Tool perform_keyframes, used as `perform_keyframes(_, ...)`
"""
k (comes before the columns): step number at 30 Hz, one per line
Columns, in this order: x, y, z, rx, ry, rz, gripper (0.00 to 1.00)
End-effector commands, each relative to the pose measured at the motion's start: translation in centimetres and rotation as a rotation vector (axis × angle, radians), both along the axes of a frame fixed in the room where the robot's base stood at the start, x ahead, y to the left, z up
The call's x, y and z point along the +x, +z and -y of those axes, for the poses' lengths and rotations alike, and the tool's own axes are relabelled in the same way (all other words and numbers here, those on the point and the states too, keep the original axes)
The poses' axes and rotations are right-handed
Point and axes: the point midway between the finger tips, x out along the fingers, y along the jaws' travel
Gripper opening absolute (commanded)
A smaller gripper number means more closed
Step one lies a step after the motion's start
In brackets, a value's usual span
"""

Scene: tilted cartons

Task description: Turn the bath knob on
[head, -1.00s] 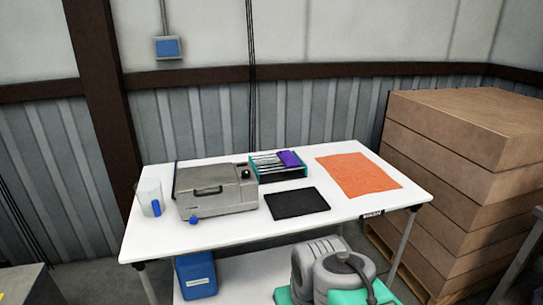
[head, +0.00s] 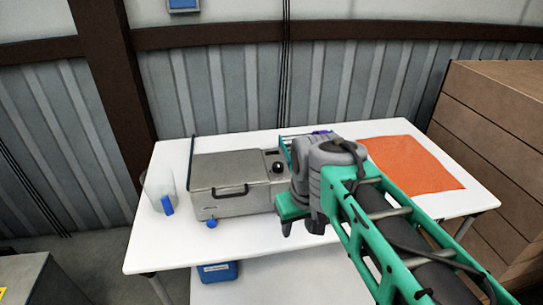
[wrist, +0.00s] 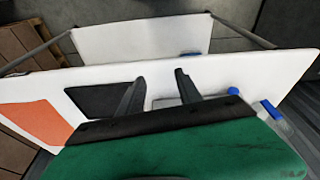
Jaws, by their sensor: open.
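The bath is a grey metal box (head: 235,180) with a lid handle on the table's left half in the head view. My gripper (head: 302,226) is above the table, to the right of the bath and lower in the picture than the black knob. In the wrist view my gripper (wrist: 160,83) is open, with nothing between its fingers. The bath is mostly hidden behind the gripper there, and I cannot make out the black knob.
A clear jug with a blue handle (head: 168,205) stands left of the bath. An orange sheet (head: 415,162) lies at the right. A black mat (wrist: 95,100) shows in the wrist view. Stacked cartons (head: 490,120) stand right of the white table (head: 160,250). A blue container (head: 217,272) is below.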

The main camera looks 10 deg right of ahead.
Motion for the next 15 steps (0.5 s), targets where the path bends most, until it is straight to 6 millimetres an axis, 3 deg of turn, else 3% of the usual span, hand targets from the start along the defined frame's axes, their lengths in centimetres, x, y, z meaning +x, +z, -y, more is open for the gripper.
perform_keyframes(3, 6.8, 4.4, 0.1, -0.030, 0.138, -0.058, 0.41)
perform_keyframes(6, 12.1, 6.9, 0.1, -0.050, 0.268, -0.106, 0.41)
perform_keyframes(10, 18.1, 8.5, 0.1, -0.067, 0.432, -0.163, 0.41)
perform_keyframes(15, 22.3, 8.6, 0.1, -0.075, 0.591, -0.215, 0.41)
